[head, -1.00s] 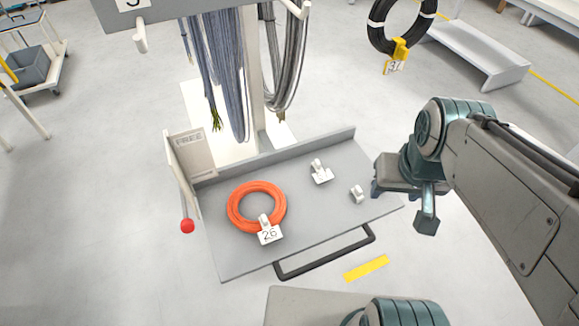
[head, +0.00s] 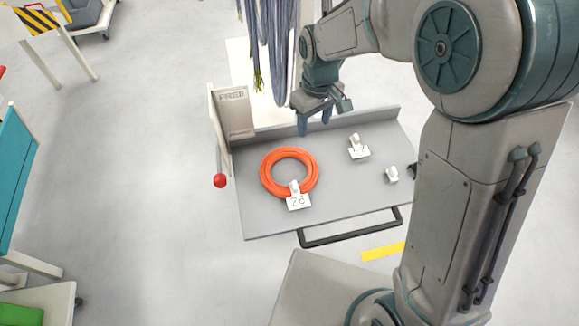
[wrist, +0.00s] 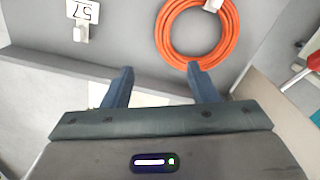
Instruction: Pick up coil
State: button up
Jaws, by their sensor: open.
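The orange coil (head: 268,183) lies flat on the grey shelf (head: 345,200), with a white tag (head: 298,201) reading 26 at its near edge. In the wrist view the coil (wrist: 163,32) is at the top, right of centre. My gripper (head: 315,127) is open and empty near the back edge of the shelf, behind and slightly right of the coil. In the wrist view its two fingers (wrist: 158,80) are spread apart, and the right fingertip shows close to the coil's edge. I cannot tell whether it touches.
Two white tagged hooks, one (head: 357,148) and a smaller one (head: 391,174), stand on the shelf's right part. An upright FREE panel (head: 233,112) and a red knob (head: 220,181) border the left. Grey cables (head: 271,45) hang behind. A black handle (head: 350,234) runs along the front.

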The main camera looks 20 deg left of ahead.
send_over(308, 157)
notch_tip(308, 157, down, 8)
jog(key=shift+a+p, duration=0.1)
jog(key=shift+p, duration=0.25)
jog(key=shift+f+p, duration=0.7)
jog(key=shift+f, duration=2.5)
grip_shut()
